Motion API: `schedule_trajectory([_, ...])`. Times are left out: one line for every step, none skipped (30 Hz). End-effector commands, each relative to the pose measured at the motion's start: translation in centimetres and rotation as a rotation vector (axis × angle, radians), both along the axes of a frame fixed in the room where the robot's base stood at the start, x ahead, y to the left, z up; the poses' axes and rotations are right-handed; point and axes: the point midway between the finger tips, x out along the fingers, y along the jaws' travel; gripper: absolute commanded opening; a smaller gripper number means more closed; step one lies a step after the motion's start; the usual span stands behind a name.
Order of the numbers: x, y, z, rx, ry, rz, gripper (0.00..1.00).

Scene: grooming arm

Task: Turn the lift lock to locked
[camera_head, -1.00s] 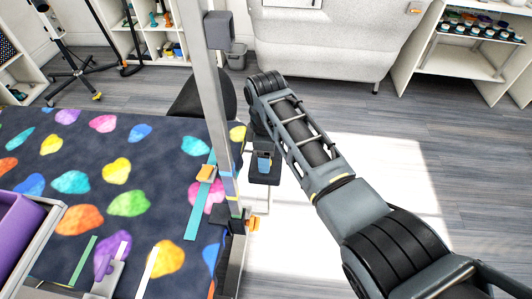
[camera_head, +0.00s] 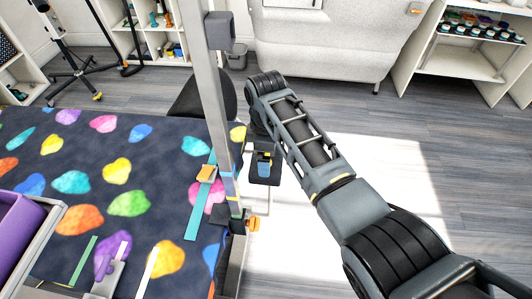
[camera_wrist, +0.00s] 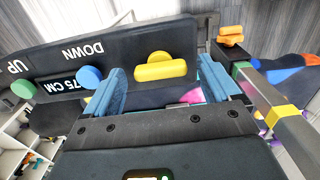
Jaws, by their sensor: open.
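A dark control panel (camera_wrist: 60,60) with the words UP, DOWN and 75 CM crosses the wrist view, its lettering upside down. A yellow bar-shaped knob (camera_wrist: 165,68) sits on it and looks like the lift lock; no lock label can be read. The knob's bar lies roughly along the panel's length. My gripper (camera_wrist: 163,88) is open, its two blue finger pads apart, with the knob between and beyond them in the picture. Contact cannot be told. In the head view my gripper (camera_head: 264,166) is beside the table; the panel cannot be made out there.
A green button (camera_wrist: 23,89) and a blue button (camera_wrist: 89,77) are on the panel near one finger. A metal post (camera_head: 212,110) with an orange clamp knob (camera_head: 253,223) stands close to my gripper. The patterned table (camera_head: 95,150) is at left; open floor lies right.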

Motion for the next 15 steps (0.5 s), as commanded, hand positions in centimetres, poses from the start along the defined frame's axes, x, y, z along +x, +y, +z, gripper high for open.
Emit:
schedule_trajectory([0.0, 0.0, 0.0, 0.000, 0.000, 0.000, 0.89])
schedule_trajectory([0.0, 0.0, 0.1, 0.000, 0.000, 0.000, 0.89])
schedule_trajectory([0.0, 0.0, 0.3, 0.000, 0.000, 0.000, 0.89])
schedule_trajectory([0.0, 0.0, 0.5, 0.001, -0.001, 0.000, 0.89])
schedule_trajectory([0.1, 0.0, 0.7, 0.001, -0.002, 0.000, 0.89])
schedule_trajectory([0.1, 0.0, 1.2, 0.001, -0.002, 0.000, 0.89])
schedule_trajectory([0.1, 0.0, 1.6, 0.002, -0.003, 0.000, 0.89])
schedule_trajectory([0.1, 0.0, 2.1, 0.002, -0.003, 0.000, 0.89])
schedule_trajectory([0.1, 0.0, 2.8, 0.002, -0.004, 0.000, 0.89])
schedule_trajectory([0.1, 0.0, 3.4, 0.002, -0.003, 0.001, 0.89])
schedule_trajectory([0.1, 0.0, 3.9, 0.002, -0.004, 0.000, 0.89])
schedule_trajectory([0.1, 0.0, 4.5, 0.001, -0.003, 0.000, 0.89])
schedule_trajectory([0.1, 0.0, 5.0, 0.001, -0.004, 0.000, 0.89])
schedule_trajectory([0.1, 0.0, 5.5, 0.001, -0.003, 0.000, 0.89])
schedule_trajectory([0.1, 0.0, 6.0, 0.001, -0.004, 0.000, 0.89])
